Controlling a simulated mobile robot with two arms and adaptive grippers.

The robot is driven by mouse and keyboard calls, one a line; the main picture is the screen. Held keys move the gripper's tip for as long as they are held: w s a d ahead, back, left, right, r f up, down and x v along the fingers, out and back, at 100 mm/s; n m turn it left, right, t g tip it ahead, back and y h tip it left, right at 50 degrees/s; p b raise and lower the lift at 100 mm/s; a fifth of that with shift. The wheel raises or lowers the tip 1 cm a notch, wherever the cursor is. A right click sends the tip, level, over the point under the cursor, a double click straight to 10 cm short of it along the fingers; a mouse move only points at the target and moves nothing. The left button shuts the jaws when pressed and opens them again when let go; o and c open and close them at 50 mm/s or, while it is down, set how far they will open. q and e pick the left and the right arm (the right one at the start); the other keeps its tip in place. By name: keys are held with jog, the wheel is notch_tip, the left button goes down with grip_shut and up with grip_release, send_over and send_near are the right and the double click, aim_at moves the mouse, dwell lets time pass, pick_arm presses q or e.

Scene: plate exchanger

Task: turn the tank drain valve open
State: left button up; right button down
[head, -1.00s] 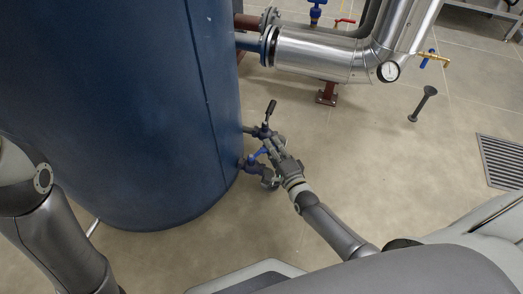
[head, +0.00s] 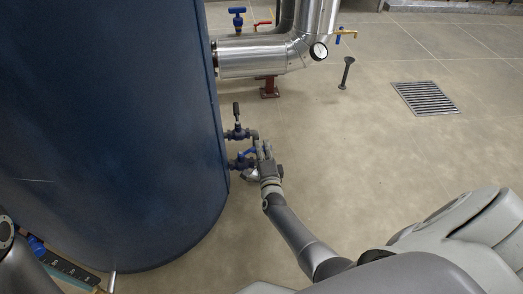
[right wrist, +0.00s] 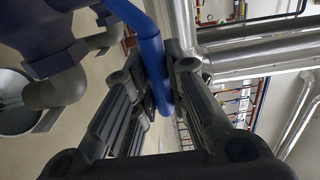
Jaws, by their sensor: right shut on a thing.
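The large blue tank (head: 110,120) fills the left of the head view. A drain valve with a blue lever (head: 248,153) sits on the lower pipe at its right side. My right gripper (head: 262,152) is at that lever. In the right wrist view, the blue lever (right wrist: 150,50) runs between the two fingers, and the gripper (right wrist: 157,88) is shut on it. The valve body (right wrist: 40,25) shows at upper left there. The lever's far end is hidden in the head view. My left gripper is out of view; only part of its arm shows at lower left.
A second valve with an upright black handle (head: 236,113) stands just above the drain valve. A floor grate (head: 425,97) and a black post (head: 346,72) are to the right. The floor between is clear.

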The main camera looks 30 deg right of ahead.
jog(key=shift+s+f+h, duration=0.1)
jog(key=shift+s+h, duration=0.05)
jog(key=shift+h, duration=0.15)
jog(key=c, duration=1.4)
grip_release()
